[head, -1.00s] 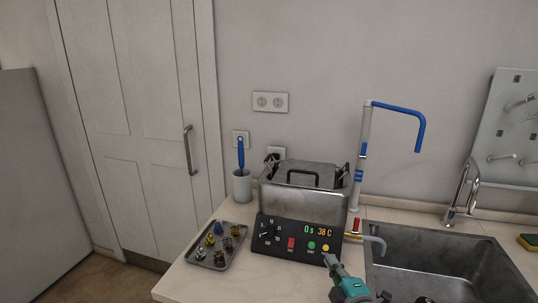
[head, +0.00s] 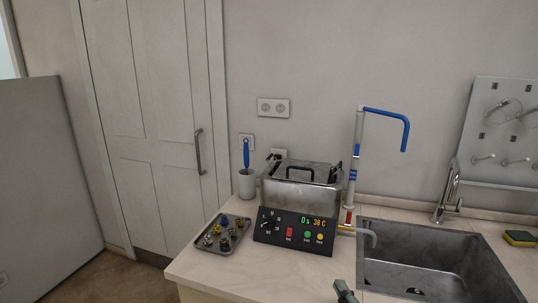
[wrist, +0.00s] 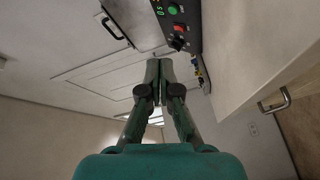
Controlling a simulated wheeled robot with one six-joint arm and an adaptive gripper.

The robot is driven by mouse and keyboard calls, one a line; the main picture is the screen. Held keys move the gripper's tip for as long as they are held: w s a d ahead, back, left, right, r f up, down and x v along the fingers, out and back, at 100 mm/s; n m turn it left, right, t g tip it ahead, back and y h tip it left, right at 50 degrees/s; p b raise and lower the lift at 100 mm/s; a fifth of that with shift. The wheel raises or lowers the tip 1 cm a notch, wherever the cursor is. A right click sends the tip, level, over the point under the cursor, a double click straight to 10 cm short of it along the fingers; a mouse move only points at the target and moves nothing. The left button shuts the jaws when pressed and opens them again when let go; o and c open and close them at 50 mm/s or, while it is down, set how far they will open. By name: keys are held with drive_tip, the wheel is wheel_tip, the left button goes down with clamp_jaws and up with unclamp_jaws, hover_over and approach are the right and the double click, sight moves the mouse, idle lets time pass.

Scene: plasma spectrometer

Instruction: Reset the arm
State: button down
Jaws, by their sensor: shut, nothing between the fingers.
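My gripper shows in the wrist view (wrist: 159,62), with its two green-grey fingers together and nothing between them. In the head view only the tip of my gripper (head: 344,290) shows at the bottom edge, in front of the counter. The ultrasonic bath (head: 296,205) stands on the counter with its lid on; its display reads 0 s and 38 C. My gripper is apart from its panel. In the wrist view the bath's control panel (wrist: 183,14) shows at the top, beyond the fingertips.
A tray (head: 204,246) of small metal parts sits left of the bath. A cup with a blue-handled brush (head: 246,180) stands behind it. A blue-topped water tap (head: 357,160) and a sink (head: 440,240) are to the right. A sponge (head: 521,238) lies far right.

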drive_tip(key=s+f+m+h, duration=0.1)
drive_tip(key=s+f+m, duration=0.2)
drive_tip(key=s+f, duration=0.35)
drive_tip(key=s+f+m+g+h, duration=0.1)
drive_tip(key=s+f+m, duration=0.2)
drive_tip(key=s, duration=0.6)
drive_tip(key=s+f+m+h, duration=0.1)
drive_tip(key=s+f+m, duration=0.25)
drive_tip(key=s, duration=0.45)
drive_tip(key=s+r+m+g, duration=0.1)
drive_tip(key=s+m, duration=0.2)
drive_tip(key=s, duration=0.9)
drive_tip(key=s+r+m, duration=0.2)
drive_tip(key=s+m, duration=0.2)
drive_tip(key=s, duration=0.9)
drive_tip(key=shift+s+d+r+g, duration=0.2)
drive_tip(key=shift+s+r+g, duration=0.1)
drive_tip(key=shift+g, duration=0.1)
drive_tip(key=shift+d, duration=0.1)
